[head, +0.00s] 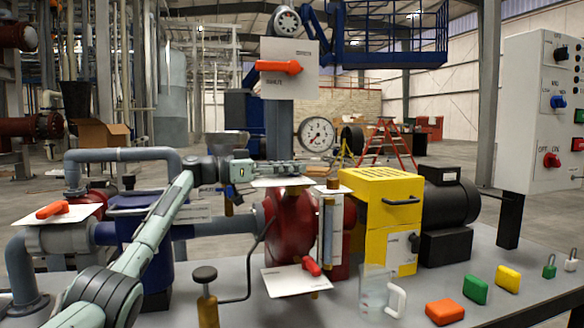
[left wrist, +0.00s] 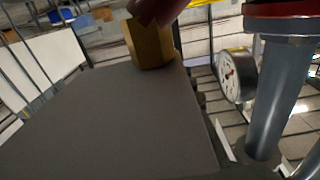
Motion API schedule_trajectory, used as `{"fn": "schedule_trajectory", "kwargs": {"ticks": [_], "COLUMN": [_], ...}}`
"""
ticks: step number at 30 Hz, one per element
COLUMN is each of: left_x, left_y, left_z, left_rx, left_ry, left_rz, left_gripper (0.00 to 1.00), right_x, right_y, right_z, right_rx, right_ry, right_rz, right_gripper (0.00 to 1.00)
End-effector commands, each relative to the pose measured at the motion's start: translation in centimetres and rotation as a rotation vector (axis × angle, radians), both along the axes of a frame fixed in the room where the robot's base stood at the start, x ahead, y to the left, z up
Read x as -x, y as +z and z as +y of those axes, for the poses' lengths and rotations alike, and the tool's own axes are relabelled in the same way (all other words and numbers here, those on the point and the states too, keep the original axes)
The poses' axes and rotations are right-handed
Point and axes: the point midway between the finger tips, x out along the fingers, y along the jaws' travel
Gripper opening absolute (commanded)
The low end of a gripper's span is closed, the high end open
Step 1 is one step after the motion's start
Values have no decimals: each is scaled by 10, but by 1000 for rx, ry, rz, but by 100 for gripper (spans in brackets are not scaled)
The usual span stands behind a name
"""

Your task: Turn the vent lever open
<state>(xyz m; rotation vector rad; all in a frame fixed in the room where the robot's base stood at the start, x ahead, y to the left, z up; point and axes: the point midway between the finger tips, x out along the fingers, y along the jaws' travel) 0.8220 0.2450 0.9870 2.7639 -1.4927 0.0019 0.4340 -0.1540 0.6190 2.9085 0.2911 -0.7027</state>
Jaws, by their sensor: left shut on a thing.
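My left gripper (head: 298,168) reaches in from the left, level, just above a white plate (head: 282,183) over the red pump body (head: 290,218). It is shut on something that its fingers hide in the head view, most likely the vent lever. In the left wrist view a dark red piece (left wrist: 157,10), which looks like the lever, sits on a brass hexagonal fitting (left wrist: 150,43) at the top edge. A large grey surface fills much of that view. The lever's angle cannot be told. My right gripper is not in view.
Other orange levers sit on the upper white panel (head: 279,67), the left pipe (head: 52,210) and the low front plate (head: 311,266). A sight tube (head: 328,228) and yellow housing (head: 393,215) stand right of the gripper. A clear jug (head: 376,295) and coloured blocks are at front right.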

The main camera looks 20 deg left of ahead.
Motion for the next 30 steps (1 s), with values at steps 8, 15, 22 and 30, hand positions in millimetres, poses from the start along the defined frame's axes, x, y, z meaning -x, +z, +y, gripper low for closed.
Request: {"fn": "schedule_trajectory", "kwargs": {"ticks": [8,15,22,30], "left_x": [0,0,0,19], "left_y": [-3,-2,-1,-2], "left_z": [-1,-1,0,31], "left_rx": [-4,-3,-2,-3], "left_ry": [-4,-3,-1,1], "left_rz": [5,3,1,2], "left_gripper": [0,40,40,40], "right_x": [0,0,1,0], "right_y": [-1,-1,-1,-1], "right_z": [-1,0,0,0], "right_rx": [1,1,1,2], "right_ry": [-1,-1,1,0], "right_rz": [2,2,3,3], "right_gripper": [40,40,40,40]}}
